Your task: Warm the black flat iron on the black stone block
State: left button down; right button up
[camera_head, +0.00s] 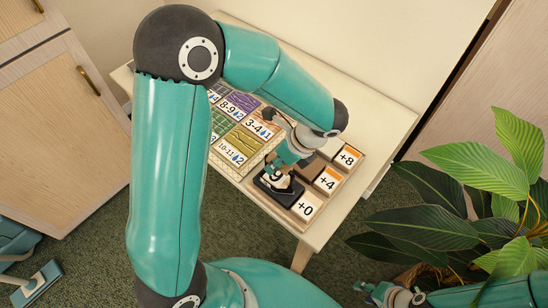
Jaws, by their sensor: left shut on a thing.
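My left gripper (275,178) reaches down over the table to the black stone block (264,187), which lies at the tray's near end beside the "+0" card. The gripper is shut on the black flat iron (283,184), a small dark shape at its fingertips. The iron is right over the block; whether it touches the block is too small to tell. The gripper hides part of both. My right gripper (377,293) is low at the right, over the carpet and away from the table; its finger gap is unclear.
A wooden tray holds cards "+0" (306,207), "+4" (328,180) and "+8" (347,157). A patterned card board (235,153) lies left of it. The light table (372,110) stands by the wall. A leafy plant (440,190) is at right, cabinets (60,130) at left.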

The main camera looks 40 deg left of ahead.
pick_arm(q)
jog(key=shift+w+r+p, duration=0.1)
jog(key=shift+r+p, duration=2.15)
jog(key=shift+r, duration=0.75)
jog(key=shift+f, duration=0.1)
